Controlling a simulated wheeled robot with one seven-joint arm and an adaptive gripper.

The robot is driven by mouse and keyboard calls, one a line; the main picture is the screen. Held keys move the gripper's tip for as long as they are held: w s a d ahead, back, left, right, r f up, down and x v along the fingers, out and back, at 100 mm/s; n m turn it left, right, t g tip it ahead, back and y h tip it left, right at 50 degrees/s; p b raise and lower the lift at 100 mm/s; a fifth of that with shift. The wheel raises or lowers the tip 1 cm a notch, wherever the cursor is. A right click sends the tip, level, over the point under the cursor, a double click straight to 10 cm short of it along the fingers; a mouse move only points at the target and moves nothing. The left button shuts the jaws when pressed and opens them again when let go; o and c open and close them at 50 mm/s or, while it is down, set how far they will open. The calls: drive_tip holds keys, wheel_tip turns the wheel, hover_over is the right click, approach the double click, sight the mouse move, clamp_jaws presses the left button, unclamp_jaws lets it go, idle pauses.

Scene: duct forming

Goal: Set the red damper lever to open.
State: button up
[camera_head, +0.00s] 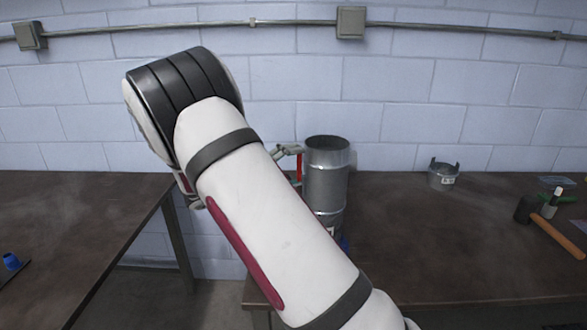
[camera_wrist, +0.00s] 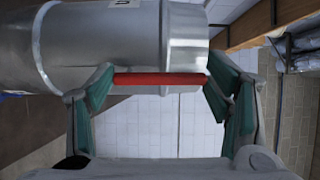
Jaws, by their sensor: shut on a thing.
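A grey metal duct (camera_head: 325,180) stands upright on the right-hand workbench in the head view. Its red damper lever (camera_head: 299,168) shows as a thin upright strip on the duct's left side. In the wrist view the duct (camera_wrist: 95,50) lies across the top, and the red lever (camera_wrist: 160,79) runs parallel to the duct's length. My gripper (camera_wrist: 160,75) is shut on the lever, with its green-padded fingers at the lever's two ends. In the head view a fingertip of my gripper (camera_head: 290,151) shows beside the duct; my arm hides most of the rest.
A short metal collar (camera_head: 443,175) stands on the right workbench (camera_head: 430,250). A hammer (camera_head: 540,220) and small items lie at its right end. A gap separates it from the left table (camera_head: 80,220). A block wall with conduit is behind.

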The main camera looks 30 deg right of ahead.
drive_tip(key=shift+f, duration=0.1)
idle(0.3)
drive_tip(key=o, duration=1.7)
drive_tip(key=a, duration=0.8)
drive_tip(key=w+a, duration=0.1)
drive_tip(key=a, duration=0.3)
drive_tip(key=shift+s, duration=0.1)
